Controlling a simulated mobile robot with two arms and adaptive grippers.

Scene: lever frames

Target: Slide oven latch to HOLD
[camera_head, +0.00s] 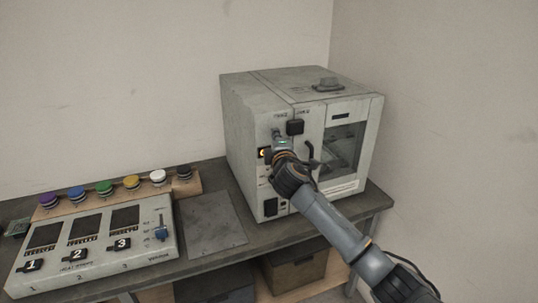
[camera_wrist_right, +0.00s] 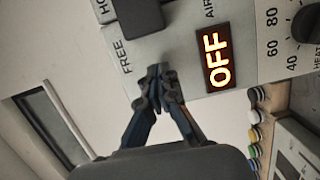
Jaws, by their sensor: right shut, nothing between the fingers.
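The oven (camera_head: 252,140) is a pale box with its windowed door at the right. Its latch (camera_head: 295,127) is a dark block high on the front, near the small FREE and HOLD labels. My right gripper (camera_head: 278,134) is at the panel, left of and slightly below the latch. Its fingertips (camera_wrist_right: 157,78) are together and empty, on the FREE side, apart from the latch in the picture.
A lit OFF display (camera_wrist_right: 216,57) and a heat dial (camera_wrist_right: 308,24) are on the panel. The curved door handle (camera_head: 311,155) is close to my wrist. A control box (camera_head: 98,247) and a rack of coloured knobs (camera_head: 130,189) stand left. A bare plate (camera_head: 210,220) lies between.

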